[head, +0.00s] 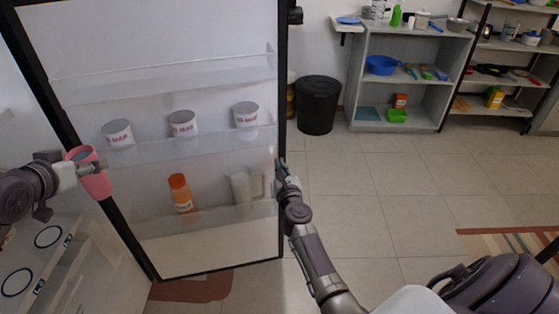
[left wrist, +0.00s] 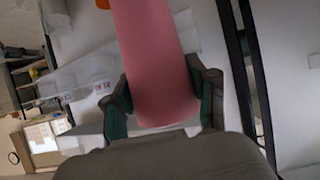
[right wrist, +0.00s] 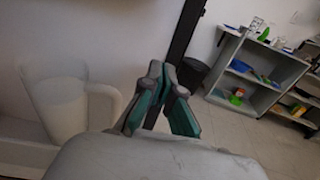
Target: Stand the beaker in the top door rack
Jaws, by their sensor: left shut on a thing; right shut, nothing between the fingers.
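The beaker (head: 95,183) is a pink tapered cup, held at the left of the open fridge door. My left gripper (head: 83,168) is shut on it; in the left wrist view the pink beaker (left wrist: 160,65) sits between the fingers. The top door rack (head: 170,78) is a clear empty shelf high on the door. My right gripper (head: 281,172) is shut and empty at the door's right edge. It also shows in the right wrist view (right wrist: 160,75), beside the dark door edge.
The middle rack (head: 220,137) holds three white tubs, one of them the middle tub (head: 183,124). The lower rack holds an orange bottle (head: 181,194) and a white jug (head: 242,187). A black bin (head: 318,105) and grey shelves (head: 362,75) stand behind on open floor.

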